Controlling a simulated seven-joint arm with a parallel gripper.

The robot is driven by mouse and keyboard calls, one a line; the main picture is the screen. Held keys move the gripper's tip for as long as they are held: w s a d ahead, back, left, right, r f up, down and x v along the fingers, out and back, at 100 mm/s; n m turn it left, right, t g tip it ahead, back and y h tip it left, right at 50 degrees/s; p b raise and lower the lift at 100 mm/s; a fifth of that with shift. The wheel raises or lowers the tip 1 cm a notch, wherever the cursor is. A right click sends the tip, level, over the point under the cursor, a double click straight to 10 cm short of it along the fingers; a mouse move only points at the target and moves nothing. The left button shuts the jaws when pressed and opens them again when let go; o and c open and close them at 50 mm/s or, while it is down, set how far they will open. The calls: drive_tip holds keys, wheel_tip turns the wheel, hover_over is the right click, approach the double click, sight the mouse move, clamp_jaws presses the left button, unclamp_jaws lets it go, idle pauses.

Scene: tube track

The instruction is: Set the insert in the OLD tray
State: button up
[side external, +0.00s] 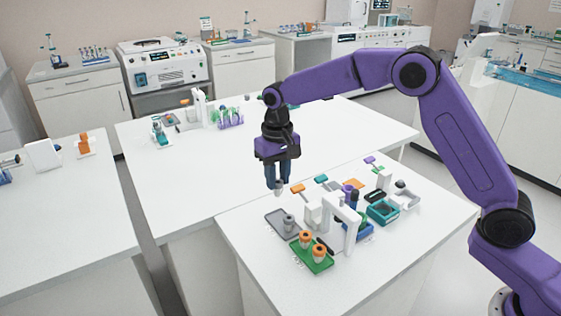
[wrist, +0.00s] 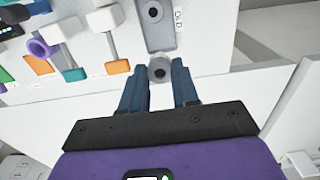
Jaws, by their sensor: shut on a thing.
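My gripper (side external: 278,180) is shut on a small grey insert (side external: 279,187), held upright and raised above the table. In the wrist view the held insert (wrist: 160,69) is a round grey piece with a hole, between the blue fingertips (wrist: 160,82). The OLD tray (side external: 275,217) is a shallow grey tray on the front table. In the wrist view the OLD tray (wrist: 161,41), with its label beside it, lies just beyond the held insert. Another grey insert (side external: 289,223) stands in the tray, also seen in the wrist view (wrist: 154,13).
A green tray (side external: 322,265) with orange-topped pieces (side external: 306,237) stands in front of the OLD tray. A white arch-shaped stand (side external: 349,235), a teal box (side external: 382,212) and several coloured pieces crowd the right. The front table's left part is clear.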

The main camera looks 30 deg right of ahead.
sight(278, 195)
drive_tip(key=shift+f, duration=3.7)
drive_tip(key=shift+f, duration=0.1)
drive_tip(key=o, duration=0.9)
wheel_tip(278, 195, up, 17)
drive_tip(key=shift+r, duration=0.2)
